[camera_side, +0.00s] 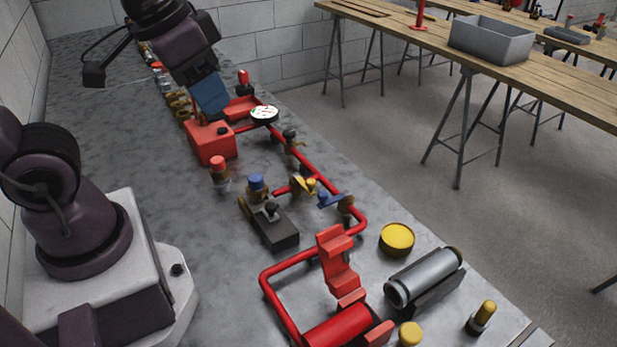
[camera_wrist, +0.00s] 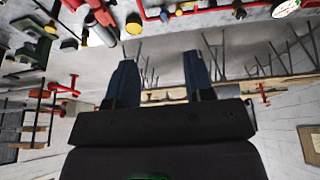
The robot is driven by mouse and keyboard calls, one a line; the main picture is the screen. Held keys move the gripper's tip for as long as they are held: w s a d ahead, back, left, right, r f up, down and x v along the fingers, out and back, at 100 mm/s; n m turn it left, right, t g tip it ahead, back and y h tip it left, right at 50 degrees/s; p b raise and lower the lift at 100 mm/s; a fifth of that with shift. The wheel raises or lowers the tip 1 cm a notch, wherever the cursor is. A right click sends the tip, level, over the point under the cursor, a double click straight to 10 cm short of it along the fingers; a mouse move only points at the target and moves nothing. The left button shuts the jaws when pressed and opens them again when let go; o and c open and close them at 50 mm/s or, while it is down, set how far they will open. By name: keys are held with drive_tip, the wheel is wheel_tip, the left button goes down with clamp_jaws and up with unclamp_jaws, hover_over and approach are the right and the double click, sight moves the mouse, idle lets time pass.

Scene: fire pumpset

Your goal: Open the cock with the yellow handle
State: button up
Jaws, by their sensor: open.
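The cock with the yellow handle (camera_side: 304,184) sits on the red pipe (camera_side: 318,172) near the middle of the bench in the side view. A blue-handled valve (camera_side: 330,198) is right beside it. A small yellow spot at the top of the wrist view, seemingly this handle (camera_wrist: 179,13), shows on the red pipe. My gripper (camera_side: 213,108) is up at the upper left in the side view, apart from the cock. In the wrist view its two blue fingers (camera_wrist: 160,57) are spread, with nothing between them.
A round white gauge (camera_side: 264,113) and a red box (camera_side: 211,143) stand close to my gripper. A dark block with a black knob (camera_side: 272,224) is near the cock. A yellow round cap (camera_side: 397,238) and a silver cylinder (camera_side: 424,277) lie toward the front right.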

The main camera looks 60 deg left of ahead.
drive_tip(key=w+a+f+n+g, duration=0.1)
drive_tip(key=w+f+n+g, duration=0.2)
drive_tip(key=w+f, duration=0.45)
drive_tip(key=n+g, duration=0.1)
drive_tip(key=n, duration=0.5)
hover_over(311, 180)
wheel_tip(311, 180, down, 6)
wheel_tip(311, 180, down, 12)
drive_tip(key=shift+f, duration=0.1)
drive_tip(key=shift+c, duration=0.5)
clamp_jaws()
